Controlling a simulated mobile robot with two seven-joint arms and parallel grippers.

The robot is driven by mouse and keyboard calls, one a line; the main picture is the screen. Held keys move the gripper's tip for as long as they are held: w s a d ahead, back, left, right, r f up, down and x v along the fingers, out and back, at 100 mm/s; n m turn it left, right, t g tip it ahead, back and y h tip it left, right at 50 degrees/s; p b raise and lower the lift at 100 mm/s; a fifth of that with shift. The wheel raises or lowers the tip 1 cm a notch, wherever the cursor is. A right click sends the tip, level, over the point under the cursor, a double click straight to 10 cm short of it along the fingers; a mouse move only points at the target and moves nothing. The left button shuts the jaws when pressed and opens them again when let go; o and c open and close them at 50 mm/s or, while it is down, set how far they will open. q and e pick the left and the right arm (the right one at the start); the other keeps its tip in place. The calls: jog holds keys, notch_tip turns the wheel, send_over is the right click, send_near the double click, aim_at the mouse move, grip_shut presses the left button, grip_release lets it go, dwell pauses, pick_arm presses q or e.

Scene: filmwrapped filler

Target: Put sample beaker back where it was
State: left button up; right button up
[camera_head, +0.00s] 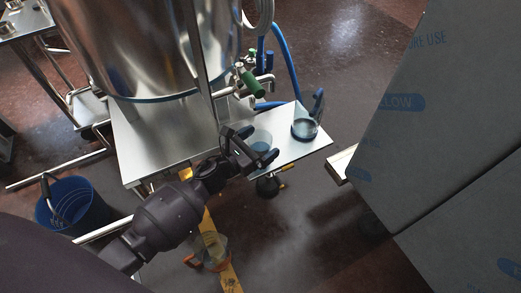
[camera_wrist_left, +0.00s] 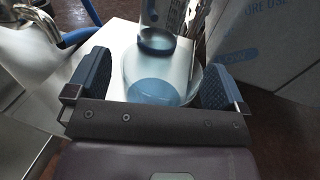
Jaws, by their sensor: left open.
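A clear beaker with pale blue liquid, seemingly the sample beaker (camera_head: 263,138), stands upright on the metal side shelf (camera_head: 290,158). My left gripper (camera_head: 258,147) is open at this beaker. In the left wrist view the beaker (camera_wrist_left: 155,92) lies between the two spread fingers of the gripper (camera_wrist_left: 158,85), with gaps visible on the sides. Part of the beaker is hidden by the gripper in the head view. My right gripper is not in view.
A second clear vessel with a dark blue base (camera_head: 305,129) stands close behind on the shelf, with a blue-grey piece (camera_head: 318,104) beside it. A large steel tank (camera_head: 150,45), green-handled valve (camera_head: 250,82) and blue hose are nearby. A film-wrapped machine (camera_head: 440,120) stands right.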

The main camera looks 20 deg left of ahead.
pick_arm(q)
jog(key=c, duration=1.2)
